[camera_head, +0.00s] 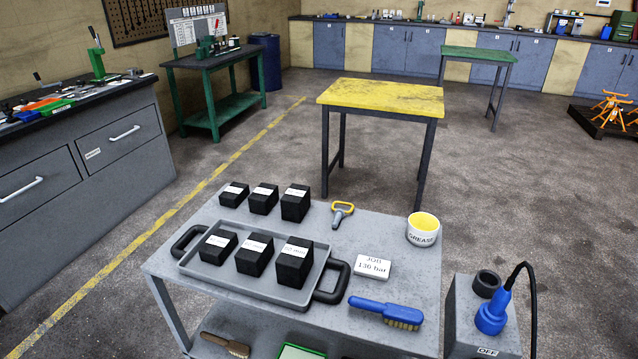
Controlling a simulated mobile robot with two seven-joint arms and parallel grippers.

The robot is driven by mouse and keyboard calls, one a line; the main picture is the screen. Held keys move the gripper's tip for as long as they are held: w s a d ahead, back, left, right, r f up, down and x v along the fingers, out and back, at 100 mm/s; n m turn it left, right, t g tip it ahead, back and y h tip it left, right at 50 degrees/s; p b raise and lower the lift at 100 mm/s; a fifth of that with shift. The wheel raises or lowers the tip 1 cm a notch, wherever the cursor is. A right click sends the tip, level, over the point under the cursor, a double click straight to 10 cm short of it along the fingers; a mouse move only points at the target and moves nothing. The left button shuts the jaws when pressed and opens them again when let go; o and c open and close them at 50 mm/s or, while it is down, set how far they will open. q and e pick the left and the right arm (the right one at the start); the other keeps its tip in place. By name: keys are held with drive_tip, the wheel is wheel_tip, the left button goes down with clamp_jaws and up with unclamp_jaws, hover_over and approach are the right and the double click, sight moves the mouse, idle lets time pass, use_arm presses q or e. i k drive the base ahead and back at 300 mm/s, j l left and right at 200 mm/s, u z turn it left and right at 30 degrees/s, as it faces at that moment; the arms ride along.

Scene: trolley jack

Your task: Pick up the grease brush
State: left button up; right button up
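A brush with a blue handle (372,304) and tan bristles lies on the grey trolley top (215,212), near its front right edge. A second brush, brown and wooden-looking (226,345), lies on the trolley's lower shelf at the bottom left. A white cup labelled GREASE (423,232) with yellow content stands at the right rear of the trolley top. I cannot tell from labels which brush is the grease brush. Neither of my grippers shows in the head view.
A grey tray (221,278) with black handles holds black labelled blocks; more blocks stand behind it. A yellow-handled tool (342,211) and a white JOB card (372,267) lie nearby. A grey box (462,325) with a blue plug (491,318) and black cable stands at the right.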

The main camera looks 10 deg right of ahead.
sight(405, 318)
drive_tip(key=l+u, duration=0.15)
drive_tip(key=u, duration=0.5)
drive_tip(key=k+l+u, duration=0.25)
drive_tip(key=l, duration=0.15)
drive_tip(key=k+l+u, duration=0.15)
drive_tip(key=l+u, duration=0.15)
drive_tip(key=k+l, duration=0.25)
drive_tip(key=l, duration=0.15)
drive_tip(key=k+l, duration=0.25)
drive_tip(key=l, duration=0.2)
drive_tip(key=k+l+u, duration=0.1)
drive_tip(key=k+l, duration=0.15)
drive_tip(key=l, duration=0.15)
drive_tip(key=i, duration=0.5)
